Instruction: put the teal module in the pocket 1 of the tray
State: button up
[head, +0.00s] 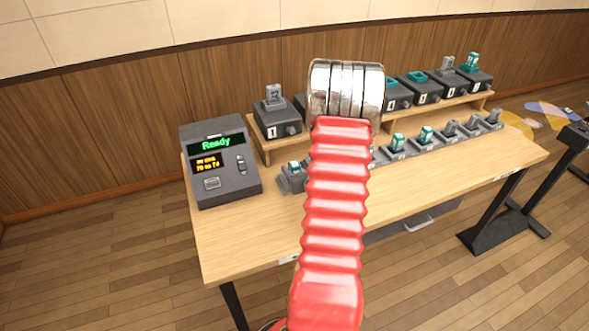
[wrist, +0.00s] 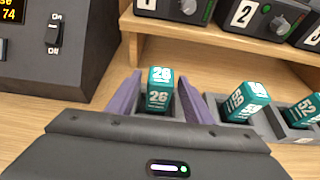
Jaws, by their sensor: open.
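In the wrist view my gripper (wrist: 159,82) is open, with its purple fingers on either side of a teal module (wrist: 159,88) marked 26. I cannot tell whether the fingers touch it. This module sits in a grey holder at the left end of a row, and it also shows in the head view (head: 294,167). Two more teal modules, one (wrist: 245,102) marked 59 and one (wrist: 304,111) marked 52, stand to its right. My arm hides the gripper in the head view. I cannot tell which pocket is pocket 1 of the tray.
A grey console (head: 218,160) reading Ready stands at the left. Behind the row, a raised wooden shelf (head: 268,150) carries several numbered dark boxes, including box 1 (head: 277,120) with a grey block on top. The table front (head: 400,195) is clear.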

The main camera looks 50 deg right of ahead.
jog(key=v, duration=1.1)
jog(key=shift+s, duration=0.15)
dwell(0.4)
